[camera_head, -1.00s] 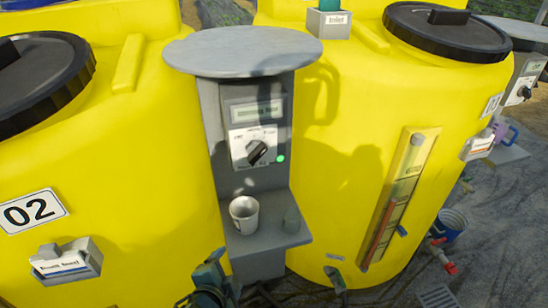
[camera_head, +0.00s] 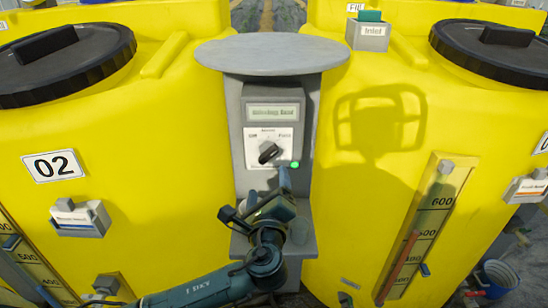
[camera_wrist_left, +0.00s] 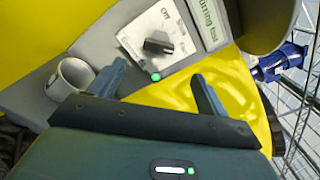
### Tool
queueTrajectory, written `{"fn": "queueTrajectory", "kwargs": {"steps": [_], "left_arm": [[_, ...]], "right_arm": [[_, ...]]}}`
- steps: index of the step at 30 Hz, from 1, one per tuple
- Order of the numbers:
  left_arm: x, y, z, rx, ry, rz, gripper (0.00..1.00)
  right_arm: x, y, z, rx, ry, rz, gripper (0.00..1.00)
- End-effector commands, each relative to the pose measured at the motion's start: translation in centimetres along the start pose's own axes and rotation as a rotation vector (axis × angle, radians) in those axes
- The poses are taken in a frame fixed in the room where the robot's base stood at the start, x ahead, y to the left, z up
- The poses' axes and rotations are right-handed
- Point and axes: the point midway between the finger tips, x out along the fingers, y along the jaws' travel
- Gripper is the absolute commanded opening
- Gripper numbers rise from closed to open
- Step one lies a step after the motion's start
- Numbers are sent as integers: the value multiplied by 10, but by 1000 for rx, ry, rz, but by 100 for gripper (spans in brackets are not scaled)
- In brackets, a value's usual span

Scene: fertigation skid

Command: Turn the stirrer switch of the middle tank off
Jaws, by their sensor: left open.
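The stirrer switch is a black rotary knob (camera_head: 269,152) on a white plate below a small display (camera_head: 273,112). Its ridge slants up to the right; OFF is printed at the plate's upper left. A green lamp (camera_head: 295,164) glows at the plate's lower right. In the left wrist view the knob (camera_wrist_left: 158,46) lies beyond my fingertips, untouched. My left gripper (camera_head: 265,190) is open and empty, just below the plate; it also shows in the left wrist view (camera_wrist_left: 158,82). The tank labelled 02 (camera_head: 150,190) stands left of the post. My right gripper is not in view.
A round grey top (camera_head: 272,52) overhangs the switch box. A white cup (camera_wrist_left: 72,78) stands on the post's shelf, hidden by my arm in the head view. Another yellow tank (camera_head: 350,200) with a level gauge (camera_head: 425,225) stands at right. A blue bucket (camera_head: 497,278) is on the ground.

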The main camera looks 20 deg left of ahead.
Motion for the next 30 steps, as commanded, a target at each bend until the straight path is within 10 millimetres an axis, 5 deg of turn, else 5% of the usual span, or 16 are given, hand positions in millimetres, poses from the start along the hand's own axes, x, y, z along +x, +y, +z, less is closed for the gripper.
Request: {"fn": "queueTrajectory", "kwargs": {"steps": [18,30], "left_arm": [[110,0,0,-1,2,2,77],[128,1,-1,-3,5,1,77]], "right_arm": [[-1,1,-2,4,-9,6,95],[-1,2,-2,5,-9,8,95]]}}
